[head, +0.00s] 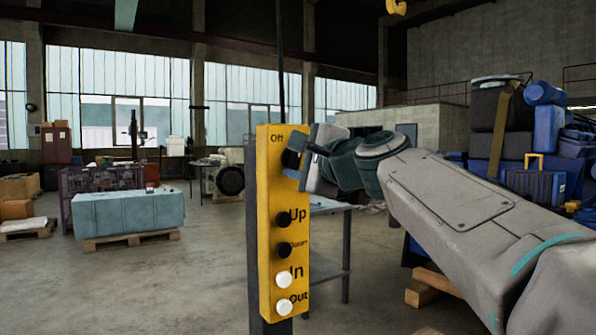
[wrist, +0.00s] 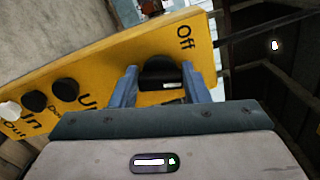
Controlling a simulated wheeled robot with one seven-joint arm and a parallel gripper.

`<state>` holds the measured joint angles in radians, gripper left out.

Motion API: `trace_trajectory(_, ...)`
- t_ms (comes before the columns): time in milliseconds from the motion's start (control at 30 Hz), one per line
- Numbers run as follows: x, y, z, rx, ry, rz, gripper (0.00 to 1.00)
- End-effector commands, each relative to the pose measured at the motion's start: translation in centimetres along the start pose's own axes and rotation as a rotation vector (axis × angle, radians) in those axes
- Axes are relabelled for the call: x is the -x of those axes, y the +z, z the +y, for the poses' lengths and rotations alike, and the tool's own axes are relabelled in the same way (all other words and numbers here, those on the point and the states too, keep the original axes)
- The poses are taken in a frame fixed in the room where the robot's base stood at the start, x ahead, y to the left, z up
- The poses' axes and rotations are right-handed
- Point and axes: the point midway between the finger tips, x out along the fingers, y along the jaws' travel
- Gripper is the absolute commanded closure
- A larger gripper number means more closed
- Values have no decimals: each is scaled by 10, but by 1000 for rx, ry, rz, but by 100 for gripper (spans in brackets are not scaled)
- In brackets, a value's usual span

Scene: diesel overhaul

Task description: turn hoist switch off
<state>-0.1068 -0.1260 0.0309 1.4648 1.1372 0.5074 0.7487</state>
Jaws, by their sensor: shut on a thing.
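The yellow hoist control box (head: 269,210) hangs upright in the middle of the head view, with "Off" at its top and Up, Down, In and Out buttons below. In the wrist view the box (wrist: 110,62) lies slanted. The black switch knob (wrist: 162,73) sits beside the word "Off". My gripper (wrist: 164,80) is shut on this knob, with one finger on each side. In the head view my gripper (head: 300,160) reaches the upper part of the box from the right and hides much of the knob. A label beside the knob is partly covered by a finger.
A black Up button (head: 283,219) and white In button (head: 283,280) are lower on the box. A metal table (head: 328,207) stands behind it. Blue and black cases (head: 530,190) are stacked at right. A teal-covered crate (head: 128,212) is at left, with open floor between.

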Motion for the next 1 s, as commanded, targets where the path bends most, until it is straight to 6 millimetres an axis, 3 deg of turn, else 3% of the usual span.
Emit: trace_trajectory(1000, 0, -3, 7, 898, 1, -1, 81)
